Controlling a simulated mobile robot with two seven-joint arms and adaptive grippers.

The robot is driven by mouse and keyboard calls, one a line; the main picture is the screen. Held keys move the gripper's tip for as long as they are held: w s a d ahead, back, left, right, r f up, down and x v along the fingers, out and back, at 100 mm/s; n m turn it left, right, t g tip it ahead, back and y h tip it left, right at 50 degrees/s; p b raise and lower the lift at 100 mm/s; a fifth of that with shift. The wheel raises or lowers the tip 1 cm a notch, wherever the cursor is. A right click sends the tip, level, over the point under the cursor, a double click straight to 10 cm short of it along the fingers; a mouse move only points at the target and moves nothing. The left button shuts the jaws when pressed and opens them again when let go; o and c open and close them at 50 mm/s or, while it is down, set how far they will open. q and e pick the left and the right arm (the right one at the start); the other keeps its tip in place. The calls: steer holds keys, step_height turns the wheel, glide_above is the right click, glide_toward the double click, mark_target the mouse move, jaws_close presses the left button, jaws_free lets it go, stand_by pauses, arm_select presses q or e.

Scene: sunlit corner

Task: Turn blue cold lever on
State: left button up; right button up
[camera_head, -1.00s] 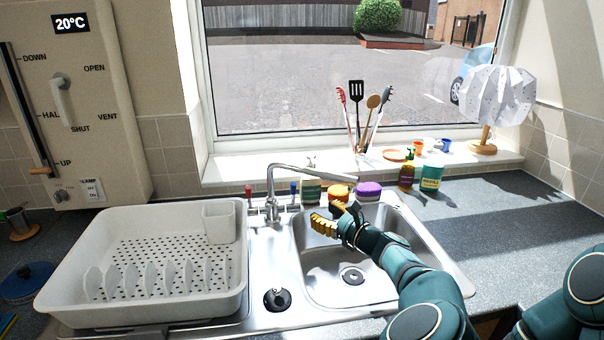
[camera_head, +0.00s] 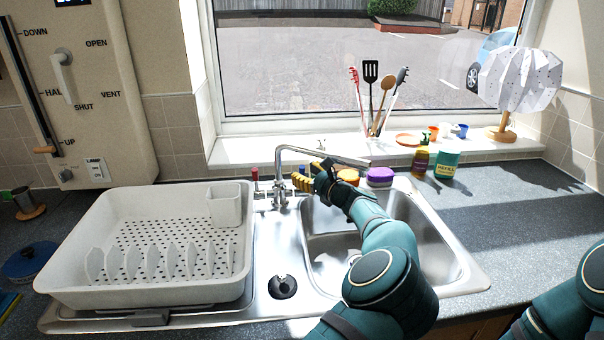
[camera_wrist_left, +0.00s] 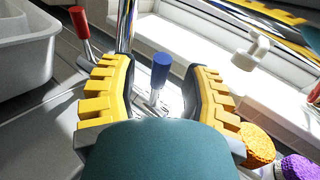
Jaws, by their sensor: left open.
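The blue cold lever (camera_wrist_left: 161,70) shows in the left wrist view, between the two yellow-padded fingers, with clear space on both sides. The left gripper is open, just right of the tap (camera_head: 281,185), and holds nothing. The red lever (camera_head: 254,176) stands upright on the tap's left side; it also shows at the upper left of the left wrist view (camera_wrist_left: 80,22). My right gripper is out of view.
A white dish rack (camera_head: 90,235) stands left of the sink (camera_head: 440,235). An orange sponge (camera_head: 348,176) and a purple one (camera_head: 380,175) lie behind the basin. The green refill bottle (camera_head: 446,165) stands to their right. The right worktop (camera_head: 520,210) is mostly clear.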

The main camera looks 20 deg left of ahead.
arm_select(q)
steer(key=shift+x, duration=1)
jaws_close()
steer(key=shift+s+d+f+n+t+y+b, duration=0.4)
steer(key=shift+s+t+y, duration=0.1)
steer(key=shift+s+y, duration=0.1)
steer(key=shift+s+d+f+n+y, duration=0.15)
steer(key=shift+s+f+n+y, duration=0.15)
steer(key=shift+s+n+y, duration=0.4)
steer(key=shift+s+d+f+n+y, duration=0.25)
steer(key=shift+s+n+y, duration=0.15)
steer(key=shift+n+y, duration=0.6)
steer(key=shift+t, duration=0.4)
